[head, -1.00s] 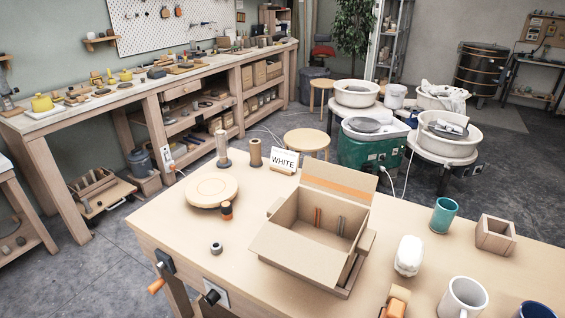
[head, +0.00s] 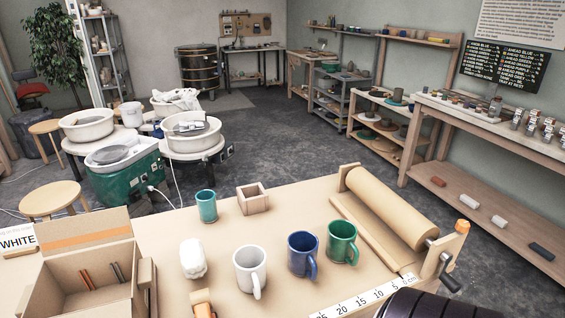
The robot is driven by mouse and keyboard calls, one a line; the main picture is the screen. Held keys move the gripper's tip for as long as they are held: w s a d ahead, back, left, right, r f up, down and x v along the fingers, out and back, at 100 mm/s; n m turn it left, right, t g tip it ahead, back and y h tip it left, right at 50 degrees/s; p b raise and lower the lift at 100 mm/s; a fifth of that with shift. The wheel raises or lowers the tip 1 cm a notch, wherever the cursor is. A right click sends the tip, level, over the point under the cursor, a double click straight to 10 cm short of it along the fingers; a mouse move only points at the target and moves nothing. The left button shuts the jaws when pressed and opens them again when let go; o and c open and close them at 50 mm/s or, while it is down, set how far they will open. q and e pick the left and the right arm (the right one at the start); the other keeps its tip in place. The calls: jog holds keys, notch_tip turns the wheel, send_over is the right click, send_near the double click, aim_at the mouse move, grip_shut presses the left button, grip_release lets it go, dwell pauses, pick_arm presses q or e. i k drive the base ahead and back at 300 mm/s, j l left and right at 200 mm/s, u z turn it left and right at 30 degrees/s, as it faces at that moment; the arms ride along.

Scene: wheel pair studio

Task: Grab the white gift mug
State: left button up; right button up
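The white mug (head: 246,268) stands upright on the near table, with its handle toward the front. A blue mug (head: 302,255) and a green mug (head: 341,242) stand in a row to its right. A sign reading WHITE (head: 17,240) stands at the left edge, by an open cardboard box (head: 60,297). The box holds thin upright dividers and is cut off by the bottom of the view. Neither of my grippers can be made out in the head view, and nothing touches the white mug.
A white lumpy block (head: 193,258) stands left of the mug, with a teal cup (head: 206,206) and a small wooden box (head: 253,199) behind. A paper roll (head: 388,208) lies at right. A ruler strip (head: 368,297) runs along the front. A dark ribbed shape (head: 445,304) fills the bottom right.

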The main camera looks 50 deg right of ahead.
aim_at(250, 260)
jog(key=z, duration=1.7)
